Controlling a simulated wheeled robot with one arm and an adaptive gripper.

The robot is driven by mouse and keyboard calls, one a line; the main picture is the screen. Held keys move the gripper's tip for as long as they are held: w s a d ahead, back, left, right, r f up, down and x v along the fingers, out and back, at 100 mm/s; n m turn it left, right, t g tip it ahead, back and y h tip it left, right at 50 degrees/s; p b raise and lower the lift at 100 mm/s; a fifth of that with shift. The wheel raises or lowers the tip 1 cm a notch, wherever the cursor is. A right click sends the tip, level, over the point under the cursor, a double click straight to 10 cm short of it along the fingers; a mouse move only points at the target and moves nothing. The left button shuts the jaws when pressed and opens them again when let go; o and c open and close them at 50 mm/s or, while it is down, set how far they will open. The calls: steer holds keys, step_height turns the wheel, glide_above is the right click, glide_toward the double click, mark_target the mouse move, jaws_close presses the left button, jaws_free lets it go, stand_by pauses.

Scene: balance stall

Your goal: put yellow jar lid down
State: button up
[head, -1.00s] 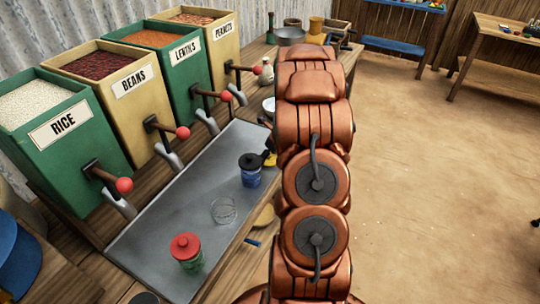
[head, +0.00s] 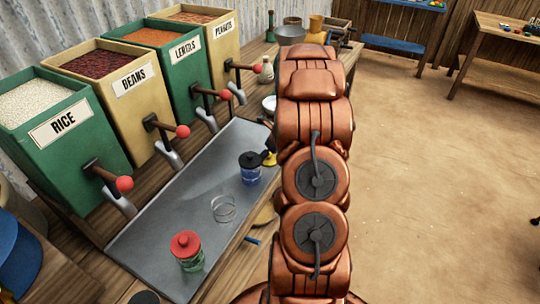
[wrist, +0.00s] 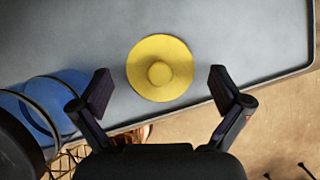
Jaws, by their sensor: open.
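The yellow jar lid (wrist: 160,52) is a round disc with a central knob, knob up. In the wrist view it lies on the grey metal tray (wrist: 250,35), close to the tray's edge. My gripper (wrist: 159,80) is open, with one finger on each side of the lid and visible gaps to both. In the head view only a small yellow part of the lid (head: 269,160) shows beside my arm, which hides the rest. A blue jar with a black lid (head: 250,169) stands on the tray just left of it.
A red-lidded jar (head: 187,251) and an empty clear glass jar (head: 223,209) stand nearer on the tray. Bins with red-knobbed levers, such as the rice bin (head: 60,128), line the back. Bare tray lies between bins and jars.

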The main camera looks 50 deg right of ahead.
steer(key=shift+r, duration=0.15)
steer(key=b+v, duration=0.2)
steer(key=v, duration=1)
steer(key=shift+b, duration=0.3)
steer(key=s+a+r+n+g+y, duration=0.1)
steer(key=s+a+r+n, duration=0.1)
steer(key=a+n, duration=0.55)
steer(key=s+a+r+n+g, duration=0.15)
steer(key=a+n, duration=0.25)
steer(key=a, duration=0.6)
steer(key=s+a+r+n+y, duration=0.1)
steer(key=s+a+r+n, duration=0.15)
steer(key=a+n, duration=0.5)
steer(key=s+a+r+n+g+h, duration=0.1)
steer(key=s+a+n+g, duration=0.1)
steer(key=s+a+n, duration=0.4)
steer(key=s+a+r+n+g+h, duration=0.1)
steer(key=s+a+n, duration=0.5)
steer(key=s+n, duration=0.5)
steer(key=shift+s+g, duration=0.35)
steer(key=shift+s, duration=0.8)
